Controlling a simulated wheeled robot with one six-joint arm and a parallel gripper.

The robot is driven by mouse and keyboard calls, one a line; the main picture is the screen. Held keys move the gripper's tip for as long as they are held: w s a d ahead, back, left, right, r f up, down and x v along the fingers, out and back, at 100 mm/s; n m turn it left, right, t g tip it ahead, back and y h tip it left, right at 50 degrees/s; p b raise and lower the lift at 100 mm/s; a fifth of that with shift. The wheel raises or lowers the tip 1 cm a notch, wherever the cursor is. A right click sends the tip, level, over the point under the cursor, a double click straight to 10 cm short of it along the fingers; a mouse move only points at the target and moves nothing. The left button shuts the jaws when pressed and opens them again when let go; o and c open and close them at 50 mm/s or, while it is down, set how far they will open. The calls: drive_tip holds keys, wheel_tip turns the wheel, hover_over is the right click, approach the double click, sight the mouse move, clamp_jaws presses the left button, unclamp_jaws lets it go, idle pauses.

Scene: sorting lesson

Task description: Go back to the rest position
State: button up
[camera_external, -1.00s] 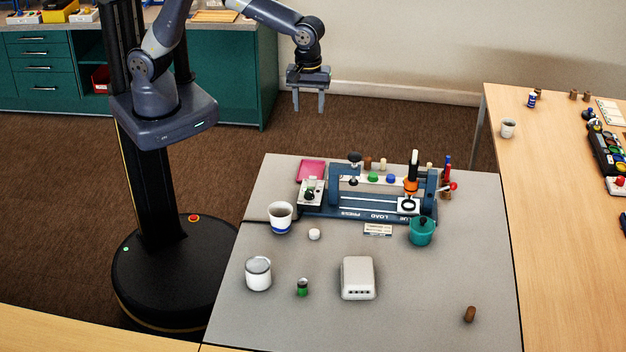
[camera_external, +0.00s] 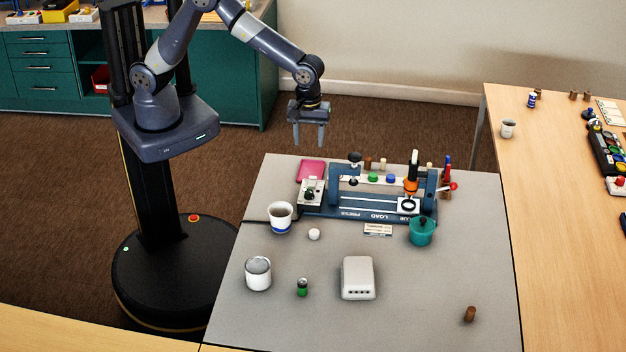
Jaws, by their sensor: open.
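My gripper (camera_external: 310,142) hangs in the air at the back of the grey table (camera_external: 400,310), beyond its far edge in the picture. Its two fingers point down and stand apart, with nothing between them. My arm arches up from its mount on the column and bends down to the gripper. The upper part of the arm is cut off by the top of the picture.
A blue press fixture (camera_external: 345,208) stands on the grey table below my gripper. White cups (camera_external: 258,273), a teal pot (camera_external: 422,231) and a white box (camera_external: 358,278) stand nearer the front. A wooden table (camera_external: 560,240) is at right, green cabinets (camera_external: 225,85) behind.

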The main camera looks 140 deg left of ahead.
wheel_tip(320, 180, up, 3)
drive_tip(key=shift+r+p, duration=0.1)
drive_tip(key=shift+p, duration=0.6)
